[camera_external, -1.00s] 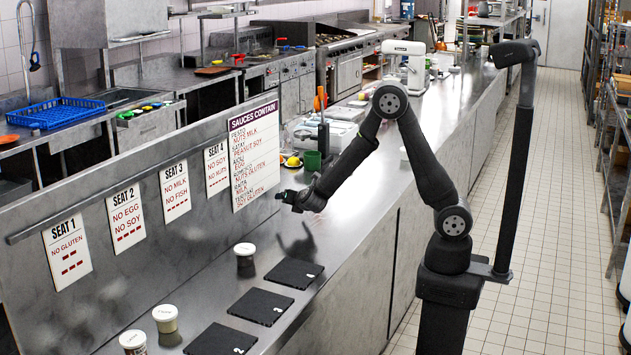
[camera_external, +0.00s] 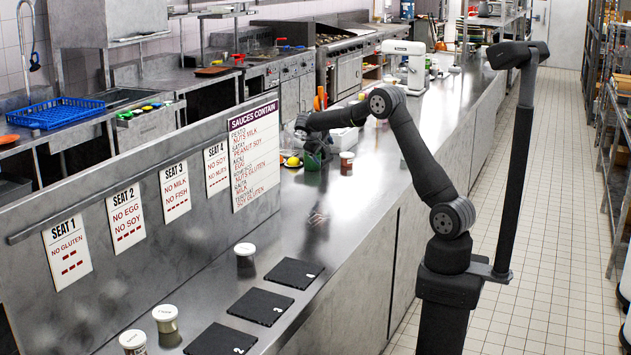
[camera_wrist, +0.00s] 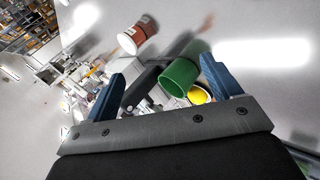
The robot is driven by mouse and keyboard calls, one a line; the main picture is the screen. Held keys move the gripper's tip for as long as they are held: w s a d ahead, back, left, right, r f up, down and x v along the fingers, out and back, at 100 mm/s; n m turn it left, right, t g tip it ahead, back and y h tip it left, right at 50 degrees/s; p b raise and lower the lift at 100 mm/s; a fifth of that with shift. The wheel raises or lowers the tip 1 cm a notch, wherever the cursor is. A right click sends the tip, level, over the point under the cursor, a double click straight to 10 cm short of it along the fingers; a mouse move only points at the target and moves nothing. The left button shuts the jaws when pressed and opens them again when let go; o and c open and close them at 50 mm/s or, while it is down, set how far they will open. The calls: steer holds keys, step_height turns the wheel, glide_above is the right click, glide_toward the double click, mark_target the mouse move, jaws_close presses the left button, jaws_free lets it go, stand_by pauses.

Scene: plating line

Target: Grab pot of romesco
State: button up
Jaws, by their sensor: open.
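A pot with a white lid and red-brown sides (camera_external: 346,163) stands on the steel counter, right of my gripper; its label is too small to read. It also shows in the wrist view (camera_wrist: 138,36), upper left of the space between my fingers. My gripper (camera_external: 313,150) points down over the far part of the counter, at a green cup. In the wrist view its blue fingers (camera_wrist: 163,72) are spread wide, with nothing held between them. The green cup (camera_wrist: 179,77) appears between the fingers, nearer the right one; contact cannot be told.
Other lidded pots stand nearer: one (camera_external: 245,256) by the dark tiles, and two (camera_external: 166,319) (camera_external: 133,343) at the front left. A yellow item (camera_wrist: 198,94) lies beside the green cup. A sign wall (camera_external: 190,190) borders the counter's left side.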

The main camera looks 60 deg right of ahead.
steer(key=s+d+r+m+t+y, duration=0.1)
steer(key=d+r+m+y, duration=0.15)
steer(key=d+m, duration=0.45)
steer(key=s+d+r+m+t+y, duration=0.15)
steer(key=d+r+m, duration=0.25)
steer(key=d, duration=0.6)
glide_toward(347, 154)
steer(key=shift+g+y, duration=0.4)
steer(key=shift+g, duration=0.05)
steer(key=d+f, duration=0.1)
steer(key=f, duration=0.1)
steer(key=w+d+f, duration=0.1)
steer(key=f, duration=0.1)
steer(key=shift+w+d, duration=0.2)
steer(key=shift+w, duration=0.05)
steer(key=shift+x, duration=2.65)
steer(key=shift+s+a, duration=0.15)
steer(key=shift+s, duration=0.05)
steer(key=c, duration=1)
